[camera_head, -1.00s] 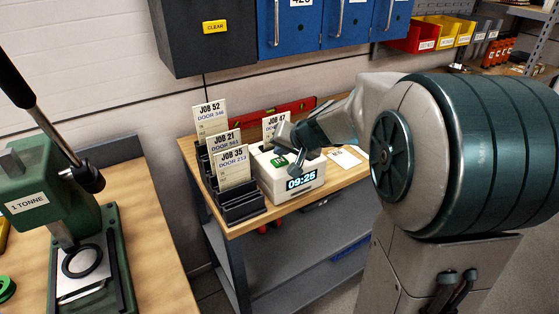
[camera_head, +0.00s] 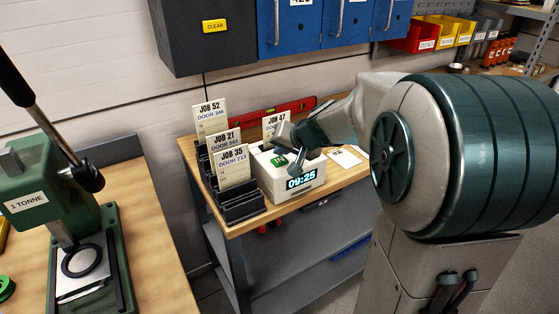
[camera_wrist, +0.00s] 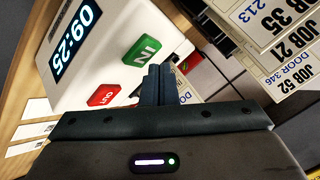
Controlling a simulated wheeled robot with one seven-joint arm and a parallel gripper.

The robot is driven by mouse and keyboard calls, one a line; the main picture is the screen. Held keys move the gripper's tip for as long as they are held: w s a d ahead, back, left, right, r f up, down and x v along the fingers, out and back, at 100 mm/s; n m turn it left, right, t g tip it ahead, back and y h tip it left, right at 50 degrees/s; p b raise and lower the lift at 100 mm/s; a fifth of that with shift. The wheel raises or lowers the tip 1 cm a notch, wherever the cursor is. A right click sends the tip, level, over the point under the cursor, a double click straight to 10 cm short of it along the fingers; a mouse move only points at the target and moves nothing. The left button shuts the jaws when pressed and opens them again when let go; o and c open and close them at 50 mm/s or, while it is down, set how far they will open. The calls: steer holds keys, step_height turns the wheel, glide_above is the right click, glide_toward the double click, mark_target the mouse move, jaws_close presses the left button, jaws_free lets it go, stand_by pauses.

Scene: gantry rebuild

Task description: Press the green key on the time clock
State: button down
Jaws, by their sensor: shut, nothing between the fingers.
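The time clock (camera_head: 265,178) is a white box on a wooden bench, with a lit display reading 09:25. It also shows in the wrist view (camera_wrist: 92,60). Its green key (camera_wrist: 146,50), marked IN, is in full view there and partly visible in the head view (camera_head: 279,161). A red key (camera_wrist: 105,95) marked OUT sits beside it. My gripper (camera_wrist: 158,70) is shut and empty, its fingertips close beside the green key's edge. It is over the clock's top in the head view (camera_head: 297,164). I cannot tell whether the fingertips touch the clock.
A dark rack (camera_head: 240,206) with several job cards stands left of the clock. Another card, JOB 47 (camera_head: 275,123), stands behind it. A red level (camera_head: 275,114) lies at the bench's back. A white card (camera_head: 344,158) lies right of the clock. A green press (camera_head: 50,200) stands far left.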

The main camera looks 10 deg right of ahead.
mark_target(282, 162)
steer(key=shift+f+b, duration=0.4)
steer(key=shift+b, duration=0.1)
steer(key=shift+f+b, duration=0.45)
steer(key=shift+b, duration=0.15)
stand_by(0.6)
steer(key=shift+r, duration=0.1)
steer(key=shift+r+p, duration=0.5)
steer(key=shift+r, duration=0.3)
steer(key=shift+r+p, duration=1.8)
steer(key=shift+r, duration=0.75)
